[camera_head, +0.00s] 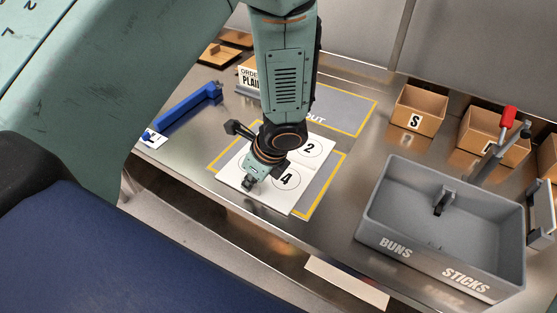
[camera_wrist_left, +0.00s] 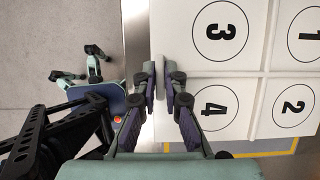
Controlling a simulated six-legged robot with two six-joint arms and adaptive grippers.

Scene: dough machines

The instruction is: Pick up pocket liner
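The pocket liner is a flat white piece (camera_head: 277,190) with numbered circles. It lies over a grey mat with a yellow border, near the table's front edge. In the left wrist view, the liner (camera_wrist_left: 254,62) fills the right side and shows circles 1 to 4. My left gripper (camera_head: 248,183) points down at the liner's front-left edge. In the left wrist view, its fingers (camera_wrist_left: 155,80) are nearly together, one on each side of the liner's edge, and appear to pinch it. The arm hides part of the liner. My right gripper is not in view.
A grey bin (camera_head: 385,236) marked BUNS and STICKS stands at right. Cardboard boxes (camera_head: 419,110) stand behind it. A blue tool (camera_head: 186,113) lies at left. A sign (camera_head: 247,78) and a second mat (camera_head: 352,113) are behind the arm. A wall closes the back.

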